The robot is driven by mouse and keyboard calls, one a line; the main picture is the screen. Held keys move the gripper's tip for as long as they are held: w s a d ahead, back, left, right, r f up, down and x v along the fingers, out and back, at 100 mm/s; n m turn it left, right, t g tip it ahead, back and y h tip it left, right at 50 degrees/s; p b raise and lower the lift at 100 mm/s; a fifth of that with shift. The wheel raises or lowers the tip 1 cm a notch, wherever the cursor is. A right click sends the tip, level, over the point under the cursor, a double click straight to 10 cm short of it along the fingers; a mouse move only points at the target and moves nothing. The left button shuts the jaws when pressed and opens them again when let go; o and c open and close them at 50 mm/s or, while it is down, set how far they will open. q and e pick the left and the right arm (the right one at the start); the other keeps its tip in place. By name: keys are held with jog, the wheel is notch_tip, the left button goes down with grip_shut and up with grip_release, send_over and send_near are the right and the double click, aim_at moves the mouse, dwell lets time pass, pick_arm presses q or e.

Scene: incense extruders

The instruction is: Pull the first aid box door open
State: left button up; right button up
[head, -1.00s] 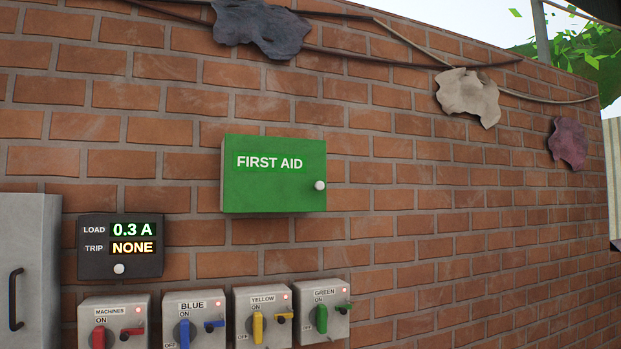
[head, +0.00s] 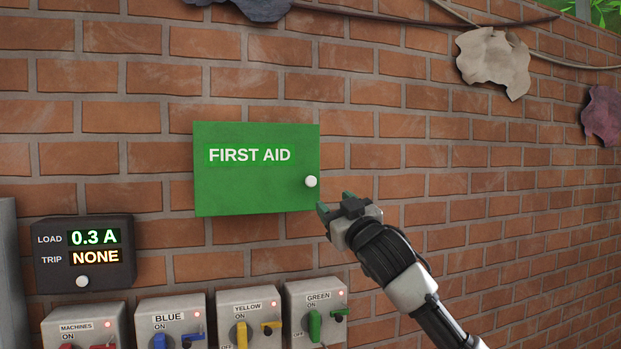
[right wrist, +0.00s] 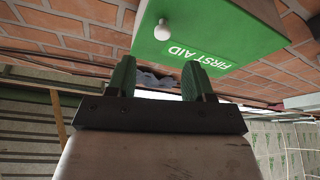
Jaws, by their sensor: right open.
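The green first aid box (head: 250,185) hangs on the brick wall with its door shut. Its round white knob (head: 311,181) sits at the door's right edge. My right gripper (head: 334,203) is open and empty, just below and to the right of the knob, apart from it. In the right wrist view, the open fingers (right wrist: 157,80) show with the first aid box (right wrist: 225,30) upside down beyond them. The knob (right wrist: 162,31) shows there above the gap between the fingers. My left gripper is not in view.
A load display (head: 84,252) is on the wall at the lower left. Several switch boxes, including the green one (head: 318,305), line the bottom below the first aid box. Hanging scraps (head: 493,60) are at the upper right.

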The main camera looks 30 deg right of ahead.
aim_at(313, 184)
jog(key=p+x, duration=0.5)
jog(key=x, duration=0.3)
jog(key=shift+w+a+r, duration=0.15)
jog(key=shift+w+r, duration=0.15)
jog(key=shift+w, duration=0.05)
jog(key=shift+w+r+p, duration=0.15)
jog(key=shift+w+p, duration=0.45)
jog(key=shift+c, duration=1)
grip_shut()
